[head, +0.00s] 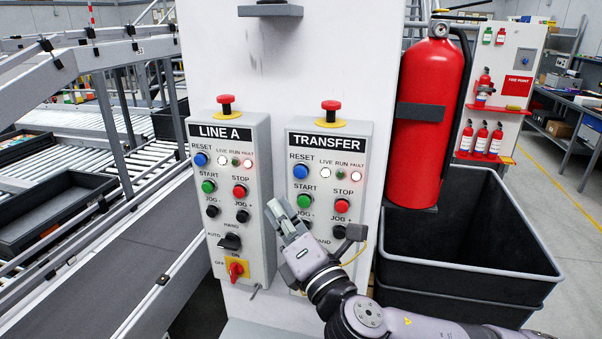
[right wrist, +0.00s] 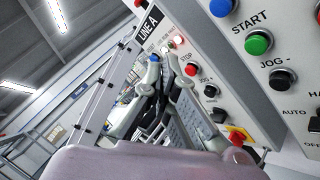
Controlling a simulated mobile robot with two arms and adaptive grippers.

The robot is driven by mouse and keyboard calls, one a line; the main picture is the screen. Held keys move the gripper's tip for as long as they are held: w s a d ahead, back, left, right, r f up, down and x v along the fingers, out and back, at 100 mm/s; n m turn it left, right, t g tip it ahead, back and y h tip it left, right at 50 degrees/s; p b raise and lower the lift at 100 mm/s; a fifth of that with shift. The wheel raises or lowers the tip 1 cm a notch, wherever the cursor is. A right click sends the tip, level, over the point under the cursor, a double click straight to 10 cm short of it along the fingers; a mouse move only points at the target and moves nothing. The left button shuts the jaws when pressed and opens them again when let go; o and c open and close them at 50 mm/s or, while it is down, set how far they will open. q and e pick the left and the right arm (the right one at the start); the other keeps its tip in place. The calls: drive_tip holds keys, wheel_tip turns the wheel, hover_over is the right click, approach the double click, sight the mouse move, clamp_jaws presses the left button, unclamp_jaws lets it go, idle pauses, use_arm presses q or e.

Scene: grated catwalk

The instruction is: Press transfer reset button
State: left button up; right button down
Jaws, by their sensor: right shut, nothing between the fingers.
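The TRANSFER panel (head: 328,150) is a light grey box on a white column. Its blue RESET button (head: 301,171) sits at upper left, above the green START button (head: 303,201); it also shows at the top of the right wrist view (right wrist: 221,7). My left gripper is not in view.
The LINE A panel (head: 231,185) with its own blue RESET (head: 200,159) stands to the left. A red mushroom button (head: 331,106) tops the TRANSFER panel. A fire extinguisher (head: 429,120) and black bin (head: 470,284) are to the right. A conveyor (head: 75,249) runs at left.

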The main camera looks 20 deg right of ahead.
sight(300, 172)
drive_tip(key=shift+w, duration=0.15)
drive_tip(key=w+d+b, duration=0.1)
drive_tip(key=w+d, duration=0.4)
drive_tip(key=w, duration=0.2)
idle(0.3)
drive_tip(key=shift+w, duration=0.15)
idle(1.2)
drive_tip(key=shift+w+d, duration=0.2)
drive_tip(key=shift+w, duration=0.05)
drive_tip(key=shift+w+d, duration=0.45)
drive_tip(key=shift+w, duration=0.2)
idle(1.1)
idle(0.3)
drive_tip(key=shift+s+a, duration=0.65)
drive_tip(key=shift+s, duration=0.35)
